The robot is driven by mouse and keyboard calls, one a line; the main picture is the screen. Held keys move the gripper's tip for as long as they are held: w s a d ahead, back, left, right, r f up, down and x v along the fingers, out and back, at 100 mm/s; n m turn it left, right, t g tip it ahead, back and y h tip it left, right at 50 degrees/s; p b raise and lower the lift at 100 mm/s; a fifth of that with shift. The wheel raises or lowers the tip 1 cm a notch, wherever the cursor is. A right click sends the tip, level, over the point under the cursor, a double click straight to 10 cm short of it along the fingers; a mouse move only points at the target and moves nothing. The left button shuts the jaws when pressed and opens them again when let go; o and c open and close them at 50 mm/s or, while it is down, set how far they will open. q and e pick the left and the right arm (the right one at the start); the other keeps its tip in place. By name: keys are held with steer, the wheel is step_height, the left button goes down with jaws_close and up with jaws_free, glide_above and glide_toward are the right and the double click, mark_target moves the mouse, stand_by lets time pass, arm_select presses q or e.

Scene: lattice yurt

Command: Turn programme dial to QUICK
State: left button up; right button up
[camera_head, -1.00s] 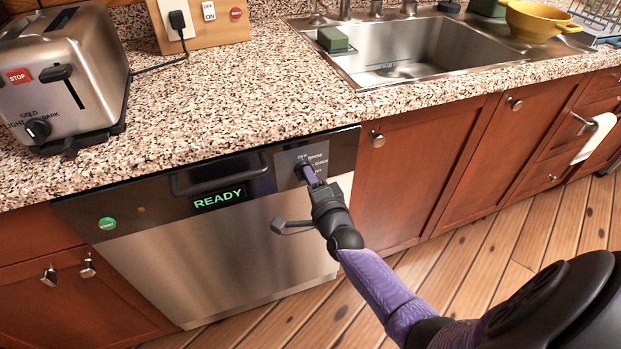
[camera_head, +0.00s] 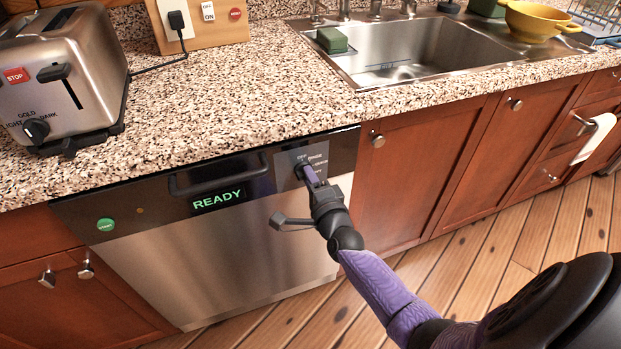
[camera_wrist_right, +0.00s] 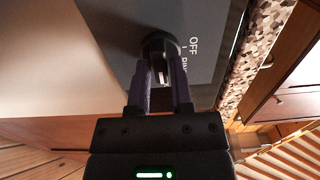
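The programme dial is a dark round knob (camera_head: 299,170) on the grey panel at the right end of the dishwasher front (camera_head: 230,245). In the right wrist view the dial (camera_wrist_right: 160,43) has a pale mark, and OFF shows to its right. The label its mark points at cannot be told. My right gripper (camera_head: 308,172) is at the dial. In the right wrist view its two purple fingers (camera_wrist_right: 161,72) stand on either side of the dial and look closed on it. The QUICK label is largely hidden by the gripper. My left gripper is not in view.
The dishwasher display (camera_head: 218,200) reads READY, with a bar handle (camera_head: 218,178) above and a green START button (camera_head: 105,224) at left. The speckled counter (camera_head: 240,110) overhangs the panel. A toaster (camera_head: 70,75) and sink (camera_head: 420,50) are above. Floor in front is open.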

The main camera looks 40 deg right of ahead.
steer(key=o, duration=0.3)
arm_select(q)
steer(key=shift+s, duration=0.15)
arm_select(e)
steer(key=shift+s, duration=0.1)
steer(key=p+v, duration=0.3)
steer(key=v, duration=0.7)
steer(key=s+a+f+n+g+y, duration=0.25)
steer(key=s+f+n+g, duration=0.25)
steer(key=s+f+n, duration=0.5)
steer(key=s+a+f+n+g+y, duration=0.1)
steer(key=s+a+f+n+g, duration=0.25)
steer(key=s+f+g, duration=0.65)
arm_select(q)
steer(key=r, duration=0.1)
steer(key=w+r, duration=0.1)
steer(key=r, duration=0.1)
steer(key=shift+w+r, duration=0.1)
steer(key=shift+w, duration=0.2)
arm_select(e)
steer(key=s+f+n+g, duration=0.1)
steer(key=s+f+n, duration=0.1)
steer(key=s, duration=0.4)
steer(key=s+f+n+g, duration=0.1)
steer(key=s+f+n, duration=0.2)
steer(key=s, duration=0.3)
steer(key=s+d+f+n+g, duration=0.1)
steer(key=s+f+n, duration=0.2)
steer(key=s+n, duration=0.2)
steer(key=shift+s, duration=0.6)
